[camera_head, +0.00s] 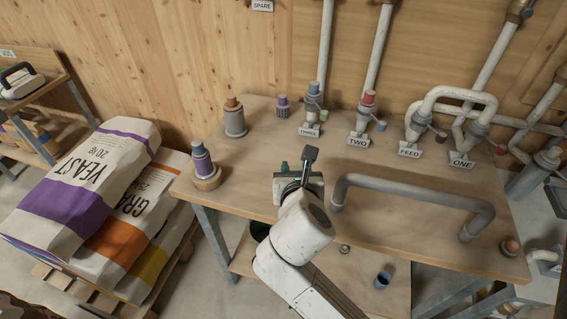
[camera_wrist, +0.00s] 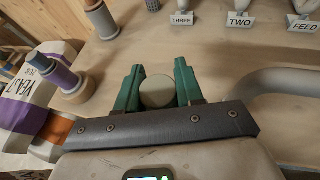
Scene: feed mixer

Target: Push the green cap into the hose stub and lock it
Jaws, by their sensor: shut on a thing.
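My gripper (camera_wrist: 158,84) has green fingers, shut on a round piece (camera_wrist: 157,91) with a plain grey-beige end face. Its sides are mostly hidden by the fingers, so I cannot tell whether it is the green cap. In the head view my gripper (camera_head: 284,167) is over the middle of the table, largely hidden by my wrist. Pipe stubs stand at the back of the table: stub THREE (camera_head: 312,106) with a blue top, and stub TWO (camera_head: 365,108) with a red top. Both are apart from my gripper. I cannot tell which one is the hose stub.
A grey bent pipe (camera_head: 415,192) lies right of my gripper. Stubs with orange (camera_head: 234,120) and blue-purple (camera_head: 203,162) tops stand at left. White looped piping (camera_head: 450,98) rises behind, at the FEED and ONE signs. Feed sacks (camera_head: 85,185) are stacked left of the table.

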